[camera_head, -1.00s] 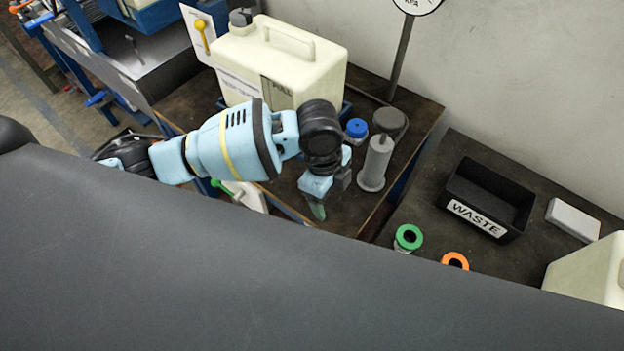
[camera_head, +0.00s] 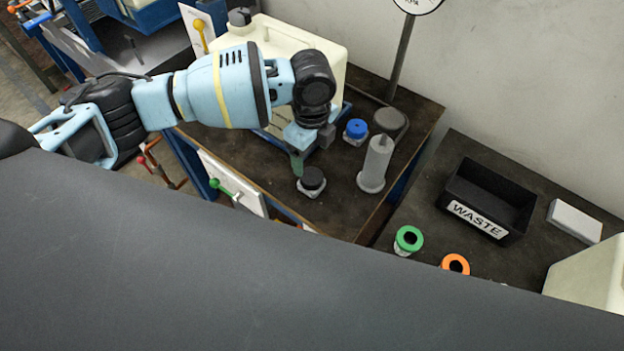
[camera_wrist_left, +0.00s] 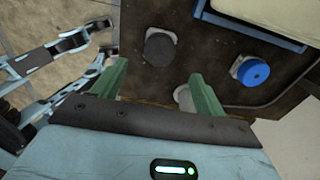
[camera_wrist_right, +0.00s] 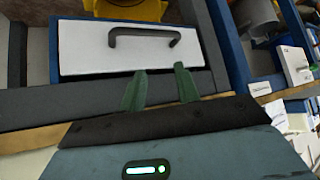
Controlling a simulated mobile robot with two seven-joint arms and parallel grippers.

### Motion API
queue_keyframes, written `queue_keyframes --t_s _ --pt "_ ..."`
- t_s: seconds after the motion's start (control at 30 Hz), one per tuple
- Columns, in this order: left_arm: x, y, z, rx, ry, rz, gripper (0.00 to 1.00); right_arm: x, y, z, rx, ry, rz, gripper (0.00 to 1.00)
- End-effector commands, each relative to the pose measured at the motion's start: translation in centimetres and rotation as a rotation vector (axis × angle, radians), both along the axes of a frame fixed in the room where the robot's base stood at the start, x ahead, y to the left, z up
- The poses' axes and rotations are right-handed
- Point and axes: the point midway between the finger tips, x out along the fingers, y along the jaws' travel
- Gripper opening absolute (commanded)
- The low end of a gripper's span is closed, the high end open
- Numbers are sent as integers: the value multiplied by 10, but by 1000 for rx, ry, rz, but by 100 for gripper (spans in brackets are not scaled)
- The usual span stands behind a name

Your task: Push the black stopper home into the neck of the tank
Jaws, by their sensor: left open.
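A black round stopper (camera_head: 312,179) sits on a small pale base on the dark table; it shows in the left wrist view (camera_wrist_left: 160,47). The cream tank (camera_head: 330,45) stands in a blue tray behind my left arm, which hides part of it. A dark cap (camera_head: 240,17) is on its top left corner; how deep it sits I cannot tell. My left gripper (camera_head: 297,162) points down just behind and left of the black stopper, open and apart from it. My right gripper (camera_wrist_right: 160,88) is open and empty before a white panel with a dark handle, outside the head view.
A blue cap (camera_head: 356,129) and a grey upright cylinder (camera_head: 374,165) stand right of my left gripper. A green ring (camera_head: 409,238), an orange ring (camera_head: 455,264) and a black waste bin (camera_head: 470,212) are on the right table. A gap separates the tables.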

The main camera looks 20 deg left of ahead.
Motion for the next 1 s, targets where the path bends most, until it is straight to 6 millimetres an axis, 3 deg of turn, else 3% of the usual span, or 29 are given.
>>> queue_keyframes --t_s 0.03,0.33,0.7,1.0 --pt "-1 0 -12 0 9 0 73 -6 0 -8 1 18 1 32" --pt "-2 1 -52 2 11 0 73 -30 4 -37 9 86 -7 32" --pt "-1 0 -79 0 4 1 73 -25 7 -35 17 76 -12 32" --pt "0 0 -82 0 2 0 73 -24 6 -36 14 75 -7 32"
